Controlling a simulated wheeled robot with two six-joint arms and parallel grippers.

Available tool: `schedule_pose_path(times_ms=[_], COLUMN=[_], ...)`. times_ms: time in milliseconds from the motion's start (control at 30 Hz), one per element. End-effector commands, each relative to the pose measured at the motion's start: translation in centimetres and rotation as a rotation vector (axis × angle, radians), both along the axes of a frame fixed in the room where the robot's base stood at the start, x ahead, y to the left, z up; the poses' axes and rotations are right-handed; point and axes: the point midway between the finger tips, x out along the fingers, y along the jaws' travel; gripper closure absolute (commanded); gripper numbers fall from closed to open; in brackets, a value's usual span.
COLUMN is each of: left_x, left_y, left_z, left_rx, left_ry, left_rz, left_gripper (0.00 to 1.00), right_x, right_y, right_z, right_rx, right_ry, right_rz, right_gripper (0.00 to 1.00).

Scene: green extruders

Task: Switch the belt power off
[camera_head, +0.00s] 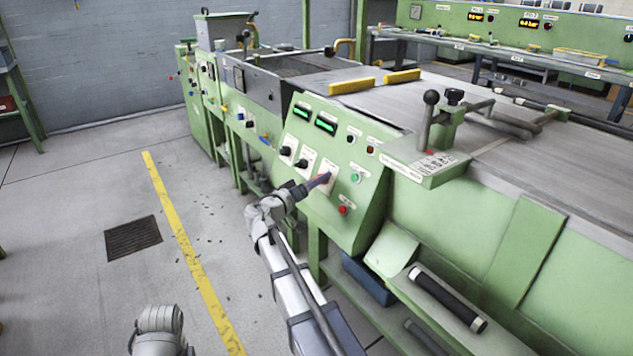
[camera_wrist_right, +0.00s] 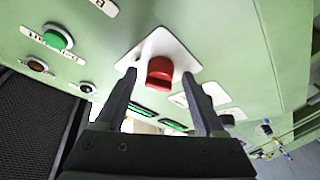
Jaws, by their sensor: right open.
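The green control panel (camera_head: 352,232) on the machine's side carries a red rotary knob (camera_wrist_right: 160,70) on a white plate (camera_wrist_right: 180,52). In the head view this white plate (camera_head: 329,168) is partly covered by my right gripper (camera_head: 321,181). My right gripper, also in the wrist view (camera_wrist_right: 160,76), is open, with one finger on each side of the red knob. Whether the fingers touch it I cannot tell. The knob's label is not readable. My left gripper is not in view; only part of my left arm shows at the bottom edge.
A blue bin (camera_head: 368,278) stands underneath.

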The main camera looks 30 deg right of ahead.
Motion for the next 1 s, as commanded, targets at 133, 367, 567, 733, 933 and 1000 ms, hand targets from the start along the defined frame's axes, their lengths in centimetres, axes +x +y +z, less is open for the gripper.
schedule_pose_path(times_ms=[133, 367, 567, 733, 933, 1000], left_x=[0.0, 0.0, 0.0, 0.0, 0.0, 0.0], left_y=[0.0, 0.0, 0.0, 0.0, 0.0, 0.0], left_z=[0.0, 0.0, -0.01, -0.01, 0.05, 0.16], left_rx=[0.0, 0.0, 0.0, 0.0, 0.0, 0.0], left_ry=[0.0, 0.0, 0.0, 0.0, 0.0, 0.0], left_rz=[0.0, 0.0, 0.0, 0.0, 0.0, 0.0], left_gripper=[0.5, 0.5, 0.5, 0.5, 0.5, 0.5], right_x=[-0.01, -0.01, 0.01, 0.02, 0.01, -0.03], right_y=[0.02, 0.04, 0.05, 0.07, 0.08, 0.06], right_z=[0.0, 0.0, -0.02, -0.03, 0.0, 0.04], right_rx=[0.0, 0.0, 0.001, 0.001, 0.001, 0.0], right_ry=[0.0, 0.0, 0.0, 0.0, 0.006, 0.016], right_rz=[0.0, 0.0, 0.001, 0.001, 0.003, 0.007], right_gripper=[0.38, 0.64, 0.86, 1.0, 1.0, 1.0])
